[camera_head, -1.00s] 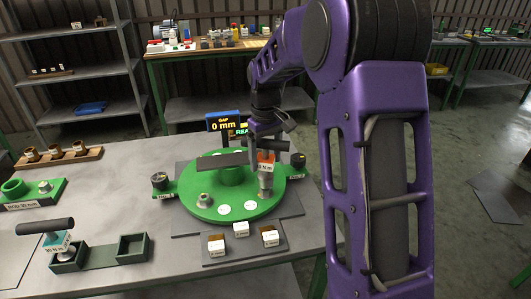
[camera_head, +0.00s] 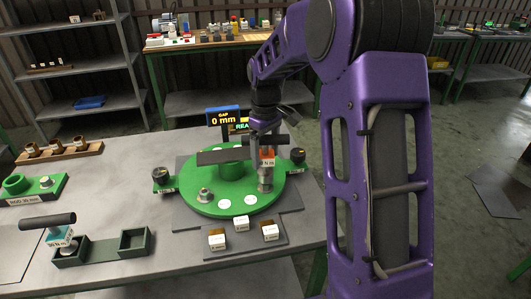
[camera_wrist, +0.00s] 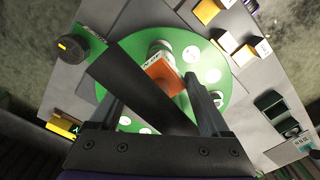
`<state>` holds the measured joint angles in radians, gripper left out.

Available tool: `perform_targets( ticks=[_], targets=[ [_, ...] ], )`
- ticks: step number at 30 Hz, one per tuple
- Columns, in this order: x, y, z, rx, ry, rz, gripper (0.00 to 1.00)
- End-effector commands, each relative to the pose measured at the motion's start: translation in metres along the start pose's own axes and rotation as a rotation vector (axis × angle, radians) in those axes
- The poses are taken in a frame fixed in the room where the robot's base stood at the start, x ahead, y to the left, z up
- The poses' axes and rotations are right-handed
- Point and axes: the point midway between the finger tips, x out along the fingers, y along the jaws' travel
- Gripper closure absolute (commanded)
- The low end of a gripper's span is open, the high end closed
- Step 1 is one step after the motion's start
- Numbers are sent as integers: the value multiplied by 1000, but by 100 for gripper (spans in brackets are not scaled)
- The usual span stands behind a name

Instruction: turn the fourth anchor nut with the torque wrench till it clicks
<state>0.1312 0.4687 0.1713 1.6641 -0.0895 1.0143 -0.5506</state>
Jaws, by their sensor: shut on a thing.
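The torque wrench (camera_head: 267,161) has an orange head with a white N m label and stands over the front right of the green round base (camera_head: 212,207). My gripper (camera_head: 264,131) is shut on it from above. In the wrist view the orange head (camera_wrist: 162,74) shows between the fingers (camera_wrist: 150,88), with a silver socket (camera_wrist: 160,48) beyond it. The nut under the socket is hidden. Another anchor nut (camera_head: 204,195) sits uncovered at the front left of the base. A dark flat bar (camera_head: 225,157) crosses above the base's middle.
A display (camera_head: 223,117) behind the base reads GAP 0 mm; a green sign beside it is partly hidden. Black knobs (camera_head: 160,174) flank the base. White-labelled blocks (camera_head: 242,223) lie in front. A second, teal-headed wrench (camera_head: 60,238) stands in a holder at left.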

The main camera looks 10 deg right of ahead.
Motion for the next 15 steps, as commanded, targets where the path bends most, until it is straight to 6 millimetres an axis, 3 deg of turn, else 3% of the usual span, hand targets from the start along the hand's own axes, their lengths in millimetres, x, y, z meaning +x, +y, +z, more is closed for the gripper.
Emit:
perform_targets(
  ticks=[15],
  targets=[
    [14,0,0,0,1,1,100]
  ],
)
